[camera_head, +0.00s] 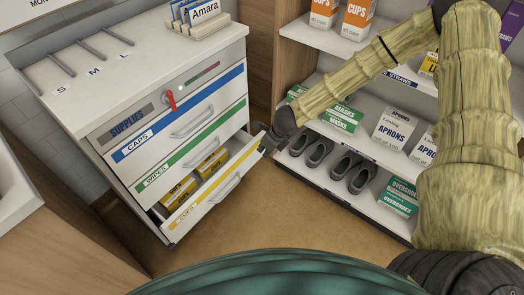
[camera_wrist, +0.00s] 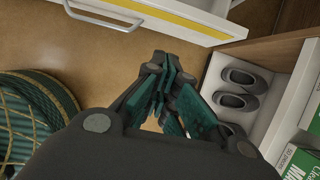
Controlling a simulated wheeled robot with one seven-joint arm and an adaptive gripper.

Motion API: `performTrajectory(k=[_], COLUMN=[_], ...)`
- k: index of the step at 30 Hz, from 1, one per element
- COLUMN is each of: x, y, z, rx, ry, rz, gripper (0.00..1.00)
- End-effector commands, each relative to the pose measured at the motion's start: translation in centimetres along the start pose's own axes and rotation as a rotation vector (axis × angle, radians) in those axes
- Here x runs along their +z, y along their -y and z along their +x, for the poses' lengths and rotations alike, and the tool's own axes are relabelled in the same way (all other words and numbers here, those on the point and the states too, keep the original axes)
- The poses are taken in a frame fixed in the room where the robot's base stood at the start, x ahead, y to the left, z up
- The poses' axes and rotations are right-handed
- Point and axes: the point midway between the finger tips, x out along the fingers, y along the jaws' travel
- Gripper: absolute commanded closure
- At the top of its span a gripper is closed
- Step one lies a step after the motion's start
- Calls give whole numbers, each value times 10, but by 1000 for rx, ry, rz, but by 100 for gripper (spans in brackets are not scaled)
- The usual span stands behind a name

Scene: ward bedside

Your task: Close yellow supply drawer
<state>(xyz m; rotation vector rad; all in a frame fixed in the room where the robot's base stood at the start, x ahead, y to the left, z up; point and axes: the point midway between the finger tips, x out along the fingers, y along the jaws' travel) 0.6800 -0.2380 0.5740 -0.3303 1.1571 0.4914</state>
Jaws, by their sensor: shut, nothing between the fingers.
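The yellow-striped drawer (camera_head: 214,197), labelled cups, is the lowest drawer of the white supply cabinet (camera_head: 118,208). It stands pulled out, with yellow boxes (camera_head: 180,190) inside. Its front with the yellow stripe and metal handle (camera_wrist: 105,16) shows at the top of the wrist view. My gripper (camera_head: 262,140) is beside the drawer's right end in the head view. In the wrist view my gripper (camera_wrist: 168,72) is shut and empty, with its fingertips just short of the drawer front's lower edge. Whether the fingertips touch the drawer cannot be told.
The caps drawer (camera_head: 180,115) and wipes drawer (camera_head: 196,150) above are shut. An open shelf unit (camera_head: 330,190) with shoes (camera_head: 350,172) and boxes stands close on the right. A red lever (camera_head: 170,99) sits on the cabinet's top panel. The floor (camera_head: 250,225) before the drawer is clear.

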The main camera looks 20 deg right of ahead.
Motion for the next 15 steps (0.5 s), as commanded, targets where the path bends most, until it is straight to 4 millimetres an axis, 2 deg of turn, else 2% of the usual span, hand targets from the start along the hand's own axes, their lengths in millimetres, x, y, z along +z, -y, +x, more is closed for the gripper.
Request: performTrajectory(k=[15], x=[-1], y=[-1], z=[69], rx=[1], ry=[-2], rz=[-3], gripper=[100])
